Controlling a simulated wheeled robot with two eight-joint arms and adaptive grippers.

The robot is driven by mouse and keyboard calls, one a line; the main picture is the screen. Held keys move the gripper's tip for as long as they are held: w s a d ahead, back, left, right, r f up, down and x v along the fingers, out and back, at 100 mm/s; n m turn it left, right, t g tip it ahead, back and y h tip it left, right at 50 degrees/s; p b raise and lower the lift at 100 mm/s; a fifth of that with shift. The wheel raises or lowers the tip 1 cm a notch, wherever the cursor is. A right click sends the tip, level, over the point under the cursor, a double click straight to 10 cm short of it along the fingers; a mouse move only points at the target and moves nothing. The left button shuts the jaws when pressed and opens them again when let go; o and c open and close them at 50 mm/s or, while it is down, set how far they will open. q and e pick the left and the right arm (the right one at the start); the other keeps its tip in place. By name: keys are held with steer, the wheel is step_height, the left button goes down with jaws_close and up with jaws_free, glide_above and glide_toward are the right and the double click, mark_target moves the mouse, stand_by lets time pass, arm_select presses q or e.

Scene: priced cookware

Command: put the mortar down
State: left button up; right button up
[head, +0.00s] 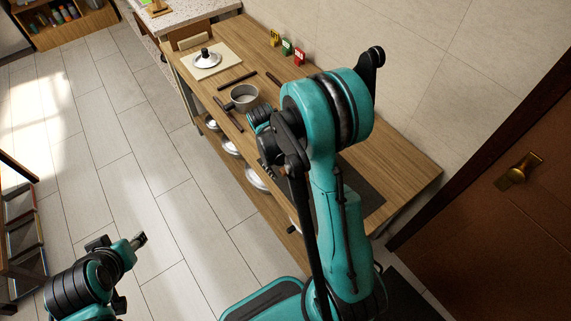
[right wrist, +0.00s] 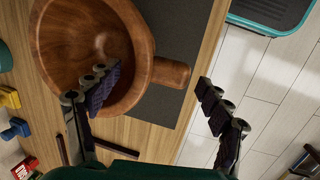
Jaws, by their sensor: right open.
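The mortar (right wrist: 90,45) is a round brown wooden bowl with a short thick handle, seen from above in the right wrist view. It is over the wooden counter (right wrist: 20,60) and partly over a dark mat (right wrist: 185,35). My right gripper (right wrist: 157,88) is open, one finger over the bowl's near rim and the other beyond the handle's end, with a gap between handle and finger. Contact with the bowl cannot be told. In the head view my right arm hides the mortar. My left gripper (head: 139,240) is over the floor at lower left, far from the counter.
In the head view a grey pot (head: 243,97), dark utensils (head: 237,81) and a lid (head: 207,60) on a pale board stand along the counter. Coloured price tags (head: 287,48) line the wall side. Metal cookware (head: 257,178) sits on the shelf below. A door (head: 500,220) is at right.

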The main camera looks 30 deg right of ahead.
steer(key=s+p+v, duration=0.1)
steer(key=p+v, duration=0.2)
steer(key=v, duration=0.8)
steer(key=s+a+r+t+y, duration=0.2)
steer(key=s+a+r+t, duration=0.6)
steer(key=s+a+r, duration=0.1)
step_height(320, 180, up, 2)
steer(key=shift+s+r+m+y, duration=0.1)
steer(key=shift+s+m+y, duration=0.25)
steer(key=shift+s, duration=0.5)
step_height(320, 180, down, 8)
steer(key=b, duration=0.8)
